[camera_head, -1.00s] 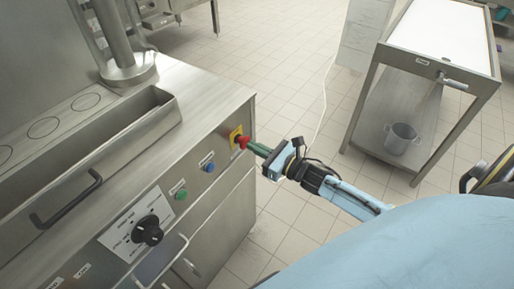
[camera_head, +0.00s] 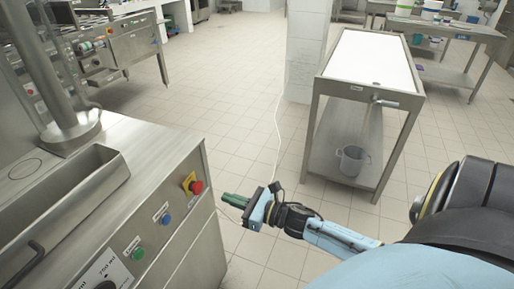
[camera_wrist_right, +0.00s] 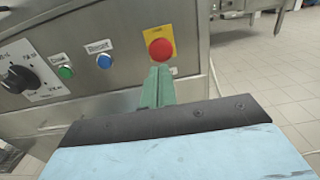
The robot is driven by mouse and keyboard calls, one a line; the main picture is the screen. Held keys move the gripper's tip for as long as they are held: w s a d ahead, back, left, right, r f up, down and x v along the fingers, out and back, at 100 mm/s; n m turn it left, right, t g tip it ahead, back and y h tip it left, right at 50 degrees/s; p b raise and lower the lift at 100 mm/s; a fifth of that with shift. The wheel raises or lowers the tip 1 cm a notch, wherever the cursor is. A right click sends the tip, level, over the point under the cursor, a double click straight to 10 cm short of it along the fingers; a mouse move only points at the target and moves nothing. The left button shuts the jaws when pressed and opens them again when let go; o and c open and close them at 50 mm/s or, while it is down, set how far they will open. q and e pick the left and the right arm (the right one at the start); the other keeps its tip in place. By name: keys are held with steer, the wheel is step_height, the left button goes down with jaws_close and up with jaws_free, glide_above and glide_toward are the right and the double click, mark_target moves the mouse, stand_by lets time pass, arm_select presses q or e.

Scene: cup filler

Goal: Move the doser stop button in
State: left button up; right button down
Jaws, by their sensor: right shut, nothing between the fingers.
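The doser stop button (camera_head: 196,187) is a red mushroom knob on a yellow plate on the machine's front panel. It also shows in the right wrist view (camera_wrist_right: 160,49), just beyond my fingertips. My right gripper (camera_head: 226,199) is shut and empty, its green fingers pointing at the panel. In the head view a gap shows between the fingertips and the red knob. In the right wrist view the green fingers (camera_wrist_right: 157,86) sit just below the button. I cannot tell how far in the button is. My left gripper is not in view.
A blue button (camera_head: 166,219), a green button (camera_head: 138,253) and a black dial (camera_head: 107,286) are on the same panel, left of the red one. A steel table (camera_head: 372,90) with a bucket (camera_head: 352,160) stands behind.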

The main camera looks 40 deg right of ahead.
steer(key=v, duration=0.6)
steer(key=shift+s+d, duration=0.15)
steer(key=shift+s, duration=0.1)
steer(key=shift+f, duration=0.1)
steer(key=s+d+f+m+g+h, duration=0.1)
steer(key=s+f+m+g+h, duration=0.3)
steer(key=f+m, duration=0.75)
steer(key=s+d+f+m+g+h, duration=0.1)
steer(key=s+f+m+g+h, duration=0.3)
steer(key=f+m, duration=0.75)
steer(key=s+a+f+m+g, duration=0.3)
steer(key=s+f+m, duration=0.4)
steer(key=s, duration=0.6)
steer(key=s+a+f+m+g, duration=0.4)
steer(key=s+f+m, duration=0.4)
steer(key=s+f, duration=0.3)
steer(key=s+a, duration=0.1)
steer(key=s, duration=0.1)
steer(key=shift+s, duration=0.25)
